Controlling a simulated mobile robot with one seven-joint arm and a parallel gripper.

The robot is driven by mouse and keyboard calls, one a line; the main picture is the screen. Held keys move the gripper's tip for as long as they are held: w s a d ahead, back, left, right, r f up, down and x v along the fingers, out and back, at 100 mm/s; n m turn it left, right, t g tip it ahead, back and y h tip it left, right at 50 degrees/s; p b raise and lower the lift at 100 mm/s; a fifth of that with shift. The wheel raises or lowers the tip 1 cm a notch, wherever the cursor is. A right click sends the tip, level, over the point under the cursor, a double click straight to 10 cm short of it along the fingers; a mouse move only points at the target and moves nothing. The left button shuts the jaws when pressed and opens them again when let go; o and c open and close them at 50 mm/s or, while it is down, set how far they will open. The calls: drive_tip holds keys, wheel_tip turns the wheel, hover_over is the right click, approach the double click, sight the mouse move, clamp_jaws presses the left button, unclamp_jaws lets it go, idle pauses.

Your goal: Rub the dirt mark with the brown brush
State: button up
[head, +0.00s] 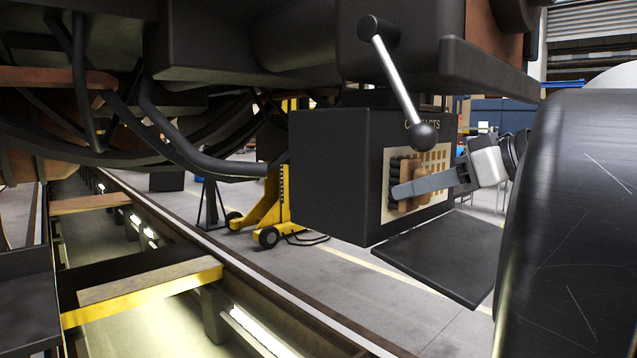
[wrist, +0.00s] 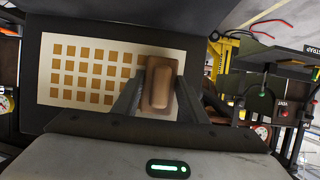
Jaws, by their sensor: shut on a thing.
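The brown brush (head: 409,171) is in front of the cream panel (head: 441,163) of a dark box lettered "CONTACTS". My gripper (head: 405,190) is shut on it, and in the wrist view (wrist: 160,92) one finger lies on each side of the brush (wrist: 160,88). The wrist view shows the brush over the right end of the panel (wrist: 60,67), which carries rows of brown squares. A dark brownish smudge (wrist: 152,51), probably the dirt mark, shows just above the brush; the brush hides the rest. I cannot tell whether the bristles touch the panel.
An open dark flap (head: 440,258) juts out below the panel. A lever with a black knob (head: 424,135) hangs in front of the box top. The railcar underside is overhead. A yellow jack (head: 263,215) stands behind, and a pit with a yellow-edged crosspiece (head: 150,290) lies left.

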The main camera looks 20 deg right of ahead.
drive_tip(key=shift+s, duration=0.1)
drive_tip(key=shift+s+d, duration=0.4)
drive_tip(key=shift+s, duration=0.5)
drive_tip(key=shift+s+d, duration=0.4)
drive_tip(key=shift+s, duration=0.5)
drive_tip(key=shift+s+d, duration=0.4)
drive_tip(key=shift+s, duration=0.5)
drive_tip(key=s, duration=0.1)
drive_tip(key=s+d, duration=0.1)
drive_tip(key=shift+s, duration=0.4)
